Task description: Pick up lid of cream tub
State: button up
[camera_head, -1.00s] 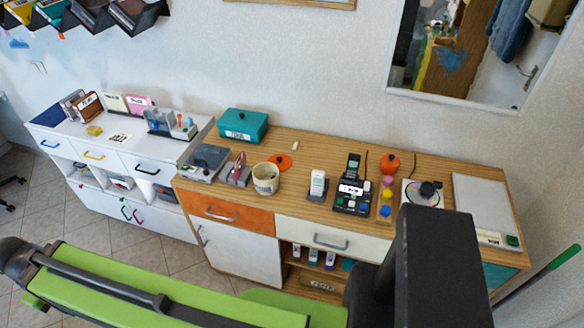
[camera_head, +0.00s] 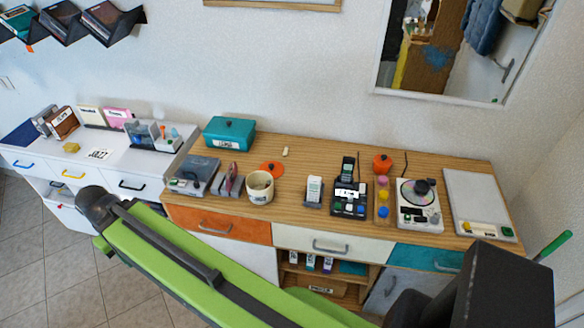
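The cream tub (camera_head: 260,190) stands on the wooden sideboard, left of the middle of the head view. Its top looks open. A flat orange lid with a dark knob (camera_head: 271,169) lies on the sideboard just behind the tub, apart from it. My green and black arm crosses the lower part of the view, in front of the furniture and well below the tub and lid. My gripper's fingers cannot be made out in this view.
A teal box (camera_head: 229,134), a grey case (camera_head: 194,175), a white handset (camera_head: 314,189), a black phone (camera_head: 349,200), an orange pot (camera_head: 382,163) and a disc player (camera_head: 419,205) share the sideboard (camera_head: 310,150). A white cabinet (camera_head: 60,165) stands left. Bare wood lies right of the lid.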

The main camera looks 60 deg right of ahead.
aim_at(275, 168)
jog(key=z, duration=0.05)
jog(key=i, duration=1)
